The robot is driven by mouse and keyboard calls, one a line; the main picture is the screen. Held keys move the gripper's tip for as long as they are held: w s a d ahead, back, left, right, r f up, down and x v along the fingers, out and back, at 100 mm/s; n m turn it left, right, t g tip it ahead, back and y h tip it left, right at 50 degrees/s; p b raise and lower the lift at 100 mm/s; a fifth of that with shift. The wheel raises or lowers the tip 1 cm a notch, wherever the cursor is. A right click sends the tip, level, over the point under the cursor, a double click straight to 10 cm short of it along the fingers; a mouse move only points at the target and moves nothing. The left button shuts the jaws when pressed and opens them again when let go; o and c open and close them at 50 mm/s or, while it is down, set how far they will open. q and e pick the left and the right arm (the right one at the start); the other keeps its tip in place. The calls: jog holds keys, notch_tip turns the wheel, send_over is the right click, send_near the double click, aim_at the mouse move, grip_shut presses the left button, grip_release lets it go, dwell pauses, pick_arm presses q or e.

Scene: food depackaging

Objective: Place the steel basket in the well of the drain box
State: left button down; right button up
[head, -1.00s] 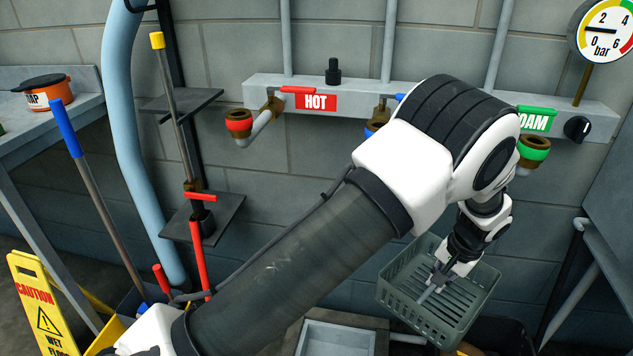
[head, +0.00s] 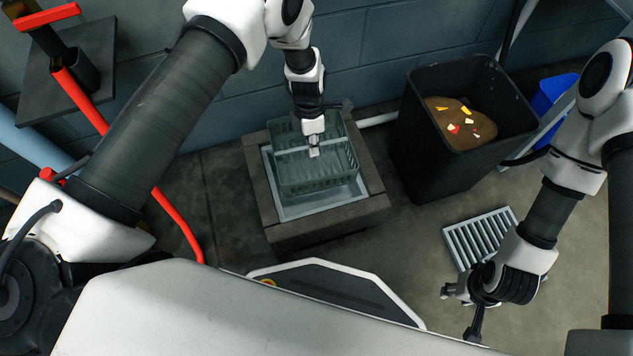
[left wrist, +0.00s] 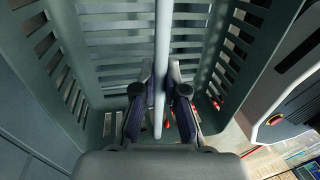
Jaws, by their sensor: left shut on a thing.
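The basket (head: 290,185) is a grey-green slatted bin with a thin bar across its middle. My left gripper (head: 314,150) reaches down inside it and is shut on that bar. In the left wrist view, the fingers (left wrist: 160,105) pinch the pale bar (left wrist: 163,50) between the slatted walls (left wrist: 120,45). The drain box (head: 295,232) is a square block on the floor with a pale-lined well. The basket is upright over the well; I cannot tell how deep it sits, and it hides most of the well. My right gripper (head: 462,310) is empty, its fingers apart, at the lower right.
A black bin (head: 425,150) with brown contents stands right of the drain box. A floor grate (head: 478,238) lies in front of it, and a blue container (head: 553,95) stands behind. A block wall is close behind.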

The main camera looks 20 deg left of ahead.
pick_arm(q)
jog(key=shift+n, duration=0.3)
notch_tip(320, 180, down, 19)
jog(key=b, duration=0.8)
jog(key=shift+r, duration=0.4)
jog(key=shift+f, duration=0.1)
jog(key=c, duration=1.7)
grip_release()
jog(key=shift+f, duration=0.15)
jog(key=o, duration=0.5)
jog(key=shift+r, duration=0.3)
jog(key=r+p, duration=0.1)
jog(key=r, duration=0.3)
jog(key=w+r+p, duration=0.1)
jog(key=r+p, duration=0.1)
jog(key=r, duration=0.1)
jog(key=w+a+r+p, duration=0.1)
jog(key=r+p, duration=0.1)
jog(key=r, duration=0.2)
jog(key=shift+a+r, duration=0.1)
jog(key=shift+r, duration=0.25)
